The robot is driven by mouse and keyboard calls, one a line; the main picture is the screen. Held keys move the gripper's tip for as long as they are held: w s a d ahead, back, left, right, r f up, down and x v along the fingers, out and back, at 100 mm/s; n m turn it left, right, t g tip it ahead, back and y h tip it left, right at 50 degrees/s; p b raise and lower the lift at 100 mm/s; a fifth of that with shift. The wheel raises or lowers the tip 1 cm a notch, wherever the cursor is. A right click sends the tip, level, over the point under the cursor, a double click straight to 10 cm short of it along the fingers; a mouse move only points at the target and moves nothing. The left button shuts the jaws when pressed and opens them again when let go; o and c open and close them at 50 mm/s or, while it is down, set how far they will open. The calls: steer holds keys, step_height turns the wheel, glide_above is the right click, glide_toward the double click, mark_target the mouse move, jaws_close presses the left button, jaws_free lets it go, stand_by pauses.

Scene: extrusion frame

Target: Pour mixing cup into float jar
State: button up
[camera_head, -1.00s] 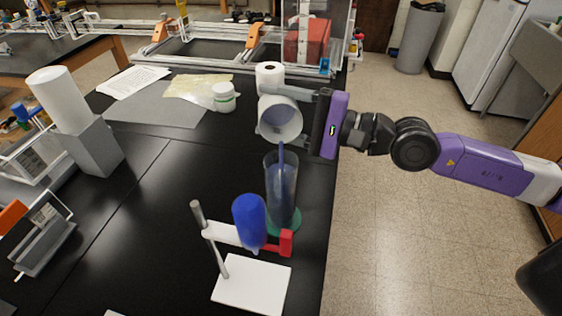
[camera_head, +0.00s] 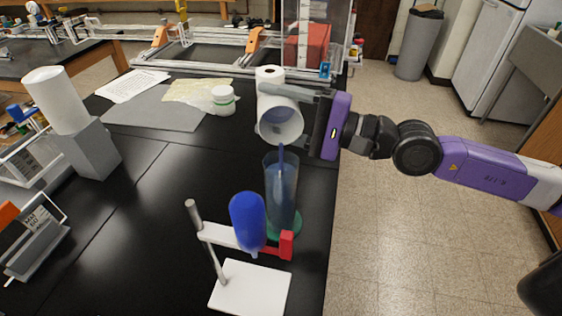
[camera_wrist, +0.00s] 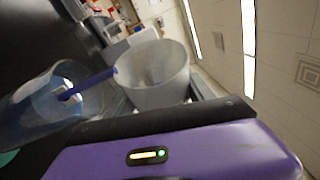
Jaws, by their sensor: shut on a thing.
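The mixing cup (camera_head: 281,119) is a whitish cup, held tipped on its side by my gripper (camera_head: 290,117), with its mouth facing down toward the front. A thin blue stream runs from its lip into the float jar (camera_head: 282,190), a tall clear cylinder on a green base. In the wrist view the cup (camera_wrist: 153,75) sits at the fingers, and the blue stream enters the mouth of the clear jar (camera_wrist: 50,105). My gripper is shut on the cup, above the jar. How much liquid stays in the cup is hard to tell.
A stand with a white base (camera_head: 250,289) holds a blue bulb-shaped vessel (camera_head: 248,222) in a red clamp, close in front of the jar. A paper roll (camera_head: 270,76) stands behind the cup. The table's right edge is near.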

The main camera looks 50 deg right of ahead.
steer(key=shift+s+a+r+n+y+b, duration=0.15)
steer(key=shift+r+n+b, duration=0.1)
steer(key=shift+n+b, duration=0.3)
steer(key=shift+s+a+r+n+y+b, duration=0.1)
steer(key=shift+r+n+y+b, duration=0.1)
steer(key=shift+n+b, duration=0.3)
stand_by(0.4)
steer(key=shift+w+d+r+m+p, duration=0.2)
steer(key=shift+m+p, duration=0.25)
steer(key=shift+p, duration=0.3)
steer(key=m+p, duration=0.1)
steer(key=p, duration=0.1)
steer(key=m+p, duration=0.1)
steer(key=p, duration=0.1)
steer(key=shift+w+d+f+m+g+p, duration=0.1)
steer(key=shift+d+f+m+g+p, duration=0.05)
steer(key=shift+m+g+p, duration=0.15)
steer(key=shift+f+h, duration=0.4)
steer(key=shift+h, duration=0.05)
steer(key=shift+r+p, duration=0.2)
steer(key=shift+p, duration=0.1)
steer(key=shift+m+p, duration=0.35)
steer(key=shift+m, duration=0.05)
